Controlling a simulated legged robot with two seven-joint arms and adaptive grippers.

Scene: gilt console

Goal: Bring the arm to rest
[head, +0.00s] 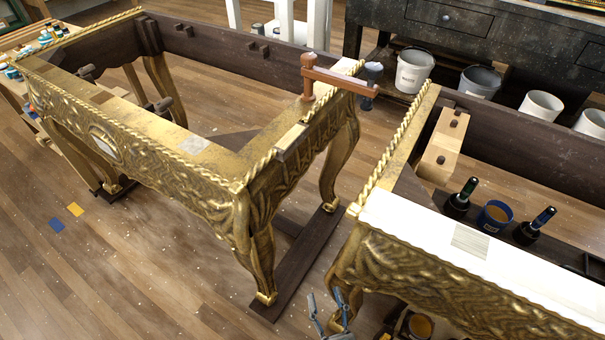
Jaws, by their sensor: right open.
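My right gripper (328,309) shows at the bottom edge, low in front of the corner leg of the right-hand gilt console. Its two grey fingers are spread apart with nothing visible between them. The rest of my right arm is out of the picture. My left gripper is not in view. A gilt console frame (150,150) with carved, rope-edged rails stands at the left. A second gilt console (450,270) with a white top strip stands at the right front.
A brown clamp (340,80) sits on the left console's right rail. Two dark bottles (459,203) and a blue cup (495,216) stand inside the right console. Buckets (414,70) line the dark bench behind. Open wooden floor (120,270) lies at the lower left.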

